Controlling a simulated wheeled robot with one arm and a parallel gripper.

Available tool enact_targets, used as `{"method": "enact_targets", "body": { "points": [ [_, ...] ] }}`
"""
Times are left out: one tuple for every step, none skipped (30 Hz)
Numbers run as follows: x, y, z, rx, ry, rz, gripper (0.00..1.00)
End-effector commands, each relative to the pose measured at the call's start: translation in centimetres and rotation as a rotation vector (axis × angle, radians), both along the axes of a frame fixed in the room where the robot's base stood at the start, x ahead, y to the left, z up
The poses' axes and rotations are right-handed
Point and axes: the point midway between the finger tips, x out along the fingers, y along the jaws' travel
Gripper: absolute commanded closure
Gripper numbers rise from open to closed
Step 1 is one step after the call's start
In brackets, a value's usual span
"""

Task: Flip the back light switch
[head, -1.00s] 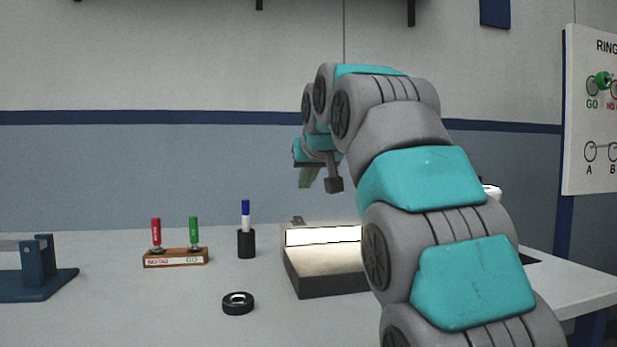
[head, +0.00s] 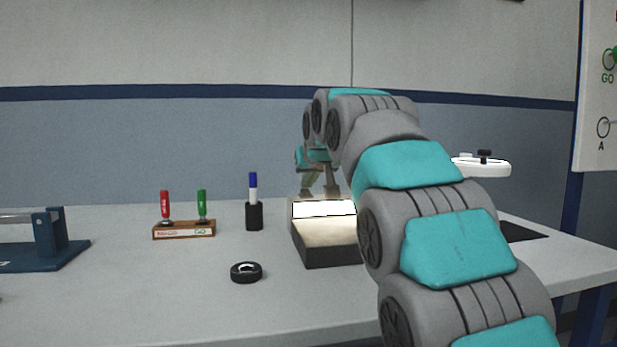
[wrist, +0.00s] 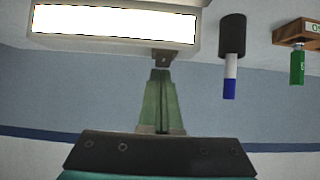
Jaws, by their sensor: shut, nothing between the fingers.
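The light box (head: 335,250) stands on the table with its bright white strip (head: 322,208) lit. It also shows upside down at the top of the wrist view (wrist: 115,25). The back switch (wrist: 162,57) is a small brownish-grey piece at the box's back edge in the wrist view. My gripper (wrist: 160,74) is shut and empty, its green fingertips right at the switch; I cannot tell if they touch it. In the head view my gripper (head: 306,192) is just behind the box's top edge and the switch is not clearly visible. My arm hides the box's right side.
A black cup with a blue marker (head: 254,214) and a wooden holder with red and green markers (head: 184,230) stand left of the box. A black ring (head: 246,272) lies in front. A blue stand (head: 50,245) is far left. A white round object (head: 482,165) is behind my arm.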

Motion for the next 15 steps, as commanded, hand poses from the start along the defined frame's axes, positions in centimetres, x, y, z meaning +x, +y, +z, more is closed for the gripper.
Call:
{"method": "enact_targets", "body": {
  "points": [
    [0.00, 0.01, -0.05, 0.000, 0.001, 0.000, 1.00],
    [0.00, 0.01, -0.05, 0.000, 0.001, 0.000, 1.00],
    [0.00, 0.01, -0.06, 0.000, 0.001, 0.000, 1.00],
    [0.00, 0.01, -0.06, 0.000, 0.001, 0.000, 1.00],
    [0.00, 0.01, -0.06, 0.000, 0.001, 0.000, 1.00],
    [0.01, 0.01, -0.08, 0.000, 0.001, 0.000, 1.00],
    [0.00, 0.01, -0.07, 0.000, 0.001, 0.000, 1.00],
    [0.00, 0.01, -0.07, 0.000, 0.001, 0.000, 1.00],
    [0.01, 0.01, -0.08, -0.001, 0.002, 0.000, 1.00],
    [0.01, 0.01, -0.05, -0.001, 0.003, 0.000, 1.00],
    [0.03, 0.01, -0.02, -0.002, 0.006, 0.000, 1.00],
    [0.07, 0.02, 0.04, -0.003, 0.011, 0.000, 1.00],
    [0.09, 0.03, 0.07, -0.005, 0.016, 0.000, 1.00],
    [0.12, 0.05, 0.09, -0.007, 0.025, 0.000, 1.00],
    [0.20, 0.06, 0.09, -0.011, 0.038, 0.000, 1.00]
  ]
}}
